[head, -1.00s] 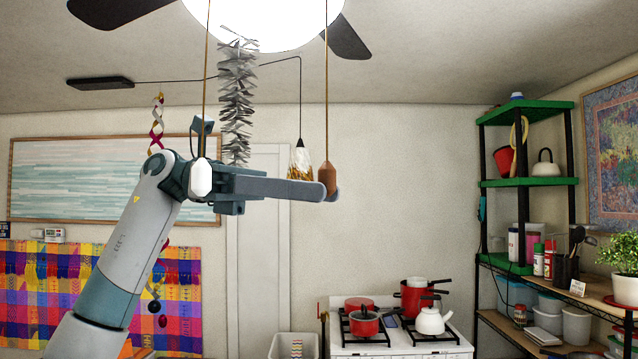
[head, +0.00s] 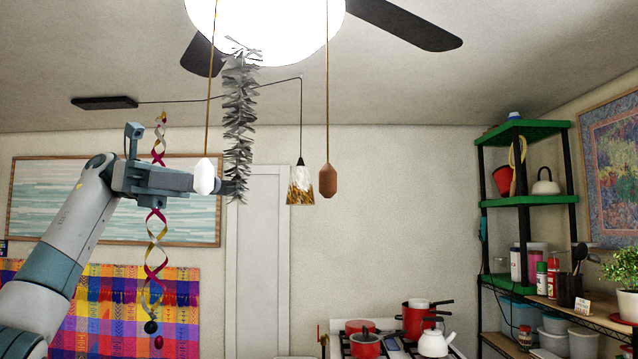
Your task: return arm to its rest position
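My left arm (head: 65,235) comes in from the lower left and is raised. Its grey-blue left gripper (head: 226,188) points right, in front of the teal-and-white striped picture in the head view. A white pendant bead (head: 205,177) and a silver tinsel strand (head: 239,125) overlap the finger end, so the gap between the fingers cannot be made out. I see nothing held in it. My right gripper is out of view.
A brown pendant (head: 328,180) and a glass lamp (head: 301,186) hang right of the gripper. A twisted ribbon (head: 155,262) hangs below it. A stove with red pots (head: 418,318) and a green-shelved rack (head: 525,200) stand at right. The wall between is bare.

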